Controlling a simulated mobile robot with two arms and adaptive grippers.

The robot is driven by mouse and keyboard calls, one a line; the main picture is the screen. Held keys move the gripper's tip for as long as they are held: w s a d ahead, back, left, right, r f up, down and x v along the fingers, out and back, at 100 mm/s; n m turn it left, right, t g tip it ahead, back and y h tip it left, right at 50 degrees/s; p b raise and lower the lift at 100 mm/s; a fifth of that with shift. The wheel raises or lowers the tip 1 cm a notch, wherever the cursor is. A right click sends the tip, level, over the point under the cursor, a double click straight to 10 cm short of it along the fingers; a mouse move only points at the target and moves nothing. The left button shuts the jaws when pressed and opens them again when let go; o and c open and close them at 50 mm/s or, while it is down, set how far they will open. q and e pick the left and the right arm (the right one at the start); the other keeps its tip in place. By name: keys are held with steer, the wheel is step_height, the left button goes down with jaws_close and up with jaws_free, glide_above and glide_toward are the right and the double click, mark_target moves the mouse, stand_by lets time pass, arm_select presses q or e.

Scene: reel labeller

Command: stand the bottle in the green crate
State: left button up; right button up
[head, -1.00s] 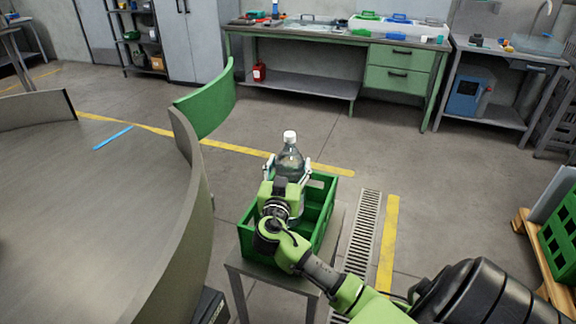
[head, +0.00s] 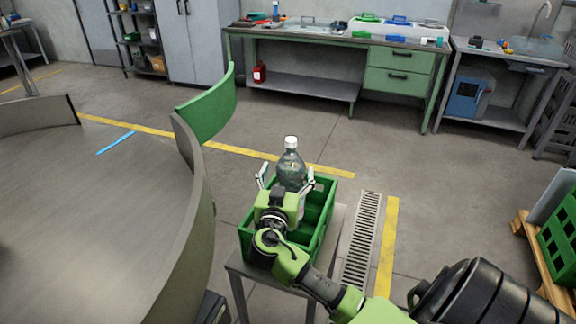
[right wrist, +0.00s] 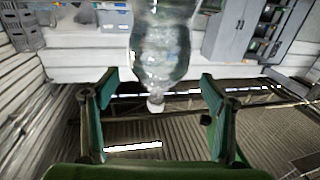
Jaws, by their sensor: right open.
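The clear bottle (head: 291,172) with a white cap stands upright within the outline of the green crate (head: 327,200), which rests on a small grey stand. The bottle's base is hidden behind my right gripper and the crate wall, so I cannot see what it rests on. My right gripper (head: 286,177) is open, its fingers spread on either side of the bottle with gaps visible. In the right wrist view the bottle (right wrist: 160,45) appears cap-down, beyond and between the open fingers (right wrist: 155,82). My left gripper is not in view.
A round grey table (head: 100,225) with a green panel (head: 208,108) is at the left. A green workbench (head: 300,88) stands at the back. Another green crate (head: 560,235) sits on a pallet at the right. The floor behind the crate is clear.

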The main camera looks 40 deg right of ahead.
steer(key=v, duration=0.4)
steer(key=shift+b, duration=0.3)
steer(key=shift+s+a, duration=0.2)
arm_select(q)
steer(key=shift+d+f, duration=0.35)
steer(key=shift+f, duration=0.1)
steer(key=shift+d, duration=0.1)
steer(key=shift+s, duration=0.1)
